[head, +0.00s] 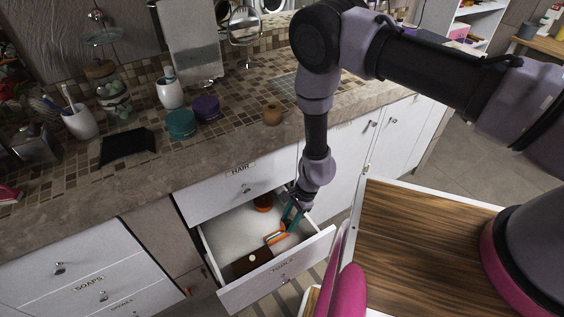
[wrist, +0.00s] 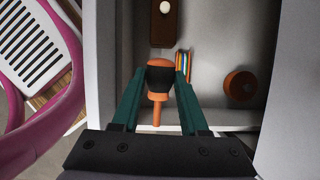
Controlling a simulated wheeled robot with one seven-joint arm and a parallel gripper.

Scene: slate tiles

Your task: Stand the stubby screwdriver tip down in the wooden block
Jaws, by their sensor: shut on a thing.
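My gripper (wrist: 157,75) is shut on the stubby screwdriver (wrist: 157,97), which has an orange body, a black grip band and a thin orange stem. In the wrist view the stem points toward the palm side of the picture. In the head view my gripper (head: 291,216) is over or inside the open drawer (head: 240,226); the screwdriver is hard to make out there. A small tan-brown round piece with a dark top opening (head: 272,114) stands on the counter and looks like the wooden block, though I cannot be sure.
The drawer also holds a dark brown box with a white knob (wrist: 164,30), a striped colourful item (wrist: 183,64) and a round orange-brown piece (wrist: 240,85). On the counter stand a teal tub (head: 181,124), a purple tub (head: 206,108) and cups. Counter around the tan piece is clear.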

